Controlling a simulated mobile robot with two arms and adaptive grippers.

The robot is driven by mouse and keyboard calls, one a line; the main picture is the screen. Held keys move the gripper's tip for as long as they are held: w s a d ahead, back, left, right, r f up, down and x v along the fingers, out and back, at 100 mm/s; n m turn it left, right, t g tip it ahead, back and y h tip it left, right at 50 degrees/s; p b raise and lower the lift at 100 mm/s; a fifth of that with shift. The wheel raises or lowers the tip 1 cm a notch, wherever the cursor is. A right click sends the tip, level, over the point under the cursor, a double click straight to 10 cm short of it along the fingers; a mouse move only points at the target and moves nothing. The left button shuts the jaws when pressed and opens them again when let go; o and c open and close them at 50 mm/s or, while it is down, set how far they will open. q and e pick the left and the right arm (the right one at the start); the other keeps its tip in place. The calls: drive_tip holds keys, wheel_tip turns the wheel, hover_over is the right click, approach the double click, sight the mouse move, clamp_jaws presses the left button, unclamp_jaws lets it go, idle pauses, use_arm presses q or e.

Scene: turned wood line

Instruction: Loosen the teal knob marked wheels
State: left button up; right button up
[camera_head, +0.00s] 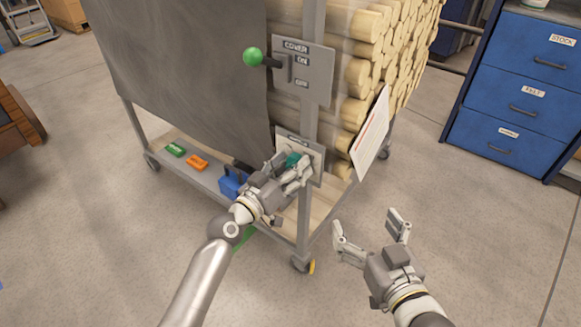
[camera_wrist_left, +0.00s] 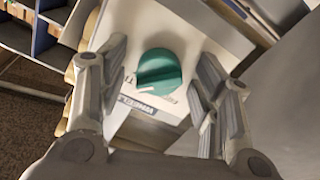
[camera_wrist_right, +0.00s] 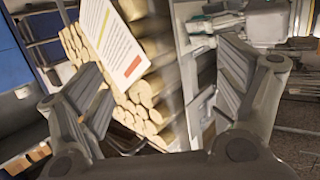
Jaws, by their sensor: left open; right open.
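The teal knob (camera_wrist_left: 158,72) sits on a pale plate with a label below it reading in part "WHEELS". In the head view the knob (camera_head: 293,160) is partly hidden behind my left gripper (camera_head: 290,172), on the lower plate of the cart's post. My left gripper is open, with its fingers on either side of the knob and a visible gap to each side in the left wrist view. My right gripper (camera_head: 372,227) is open and empty, right of the cart and above the floor.
The cart (camera_head: 138,128) carries stacked pale logs (camera_head: 375,50) and a grey cover. A green-balled COVER lever (camera_head: 253,57) is above the knob. A paper sheet (camera_head: 370,133) hangs at the right. Blue drawers (camera_head: 520,80) stand far right. Floor between is clear.

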use_arm(q)
drive_tip(key=c, duration=1)
drive_tip(key=shift+c, duration=0.2)
